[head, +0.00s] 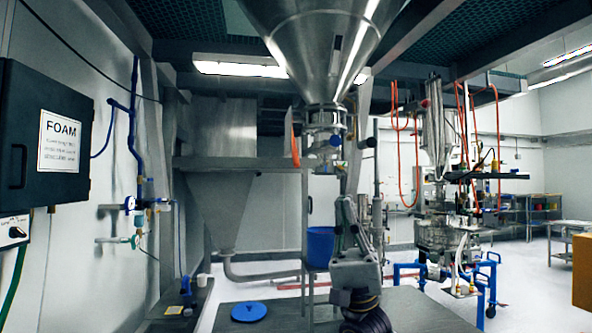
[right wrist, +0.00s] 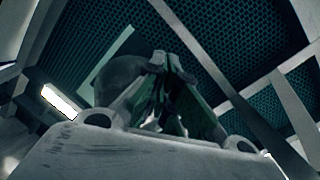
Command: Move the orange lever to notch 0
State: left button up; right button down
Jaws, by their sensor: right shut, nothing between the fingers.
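The orange lever (head: 295,144) hangs nearly upright at the left side of the metal valve (head: 325,122) under the large steel hopper (head: 325,45) in the head view. Its notches and their numbers are too small to read. My right gripper (head: 347,204) points upward below the valve and to the right of the lever, apart from it. It is shut and empty. In the right wrist view the closed fingers (right wrist: 165,85) point up toward the ceiling grating, and the lever cannot be made out there. My left gripper is not in view.
A blue bucket (head: 320,246) stands behind my right arm. A blue lid (head: 249,312) lies on the grey platform. A grey support post runs down just left of the bucket. A machine with orange hoses (head: 437,170) stands to the right.

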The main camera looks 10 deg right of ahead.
aim_at(295, 154)
jog(key=i, duration=1.95)
